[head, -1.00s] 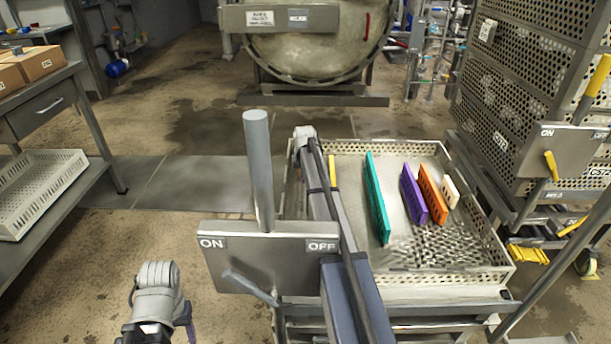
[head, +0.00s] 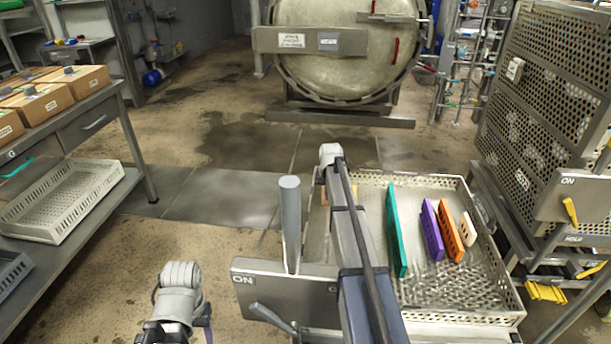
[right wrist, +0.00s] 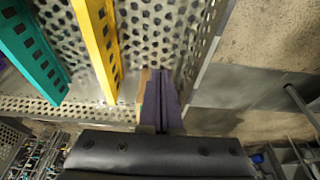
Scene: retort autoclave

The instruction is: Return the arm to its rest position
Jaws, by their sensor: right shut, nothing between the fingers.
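My right arm (head: 350,230) reaches up the middle of the head view, over the left side of a perforated metal tray (head: 495,250). Its gripper is hidden behind the arm there. In the right wrist view my right gripper (right wrist: 166,80) is shut and empty, with dark purple fingers over the tray's edge. A yellow slotted piece (right wrist: 97,42) and a teal one (right wrist: 30,48) lie beside it, apart from the fingers. My left arm is folded low at the left of the head view; its gripper (head: 206,323) shows only in part.
A lever panel (head: 265,285) with a grey post (head: 290,225) stands just left of my right arm. The tray also holds teal, purple, orange and cream pieces. A perforated cage (head: 550,100) is at right, a shelf bench (head: 90,118) at left. The floor between is open.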

